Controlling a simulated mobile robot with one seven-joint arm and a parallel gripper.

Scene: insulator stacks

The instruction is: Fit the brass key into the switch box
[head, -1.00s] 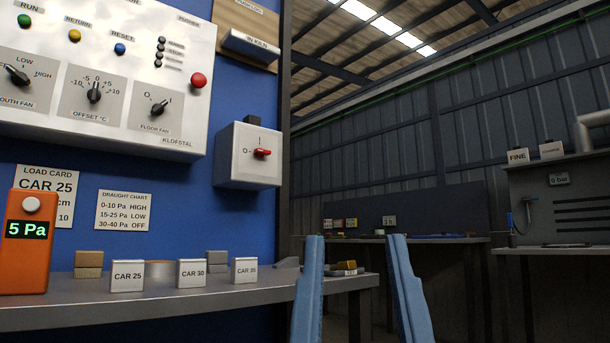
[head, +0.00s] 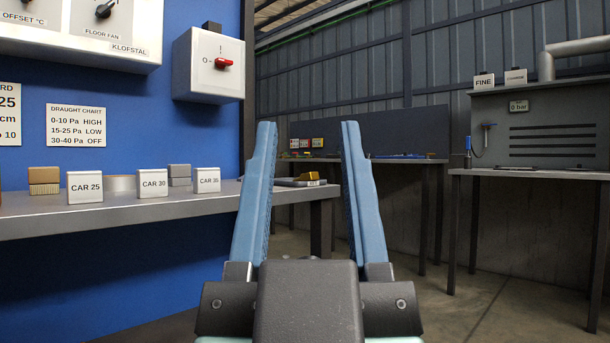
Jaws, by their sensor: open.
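The switch box (head: 190,82) is a pale box with a red rotary handle (head: 222,63), mounted at the right edge of the blue panel. A small brass-coloured piece (head: 309,176) lies on a dark object at the right end of the grey bench; it may be the brass key, but its shape is too small to tell. My gripper (head: 307,127) is open, with two blue fingers pointing up and away from me. Nothing shows held between them. In the picture, the brass-coloured piece appears between the fingers, farther off. The switch box is to their upper left.
A farther table (head: 400,161) and a right-hand bench (head: 530,172) stand beyond. The floor between is open.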

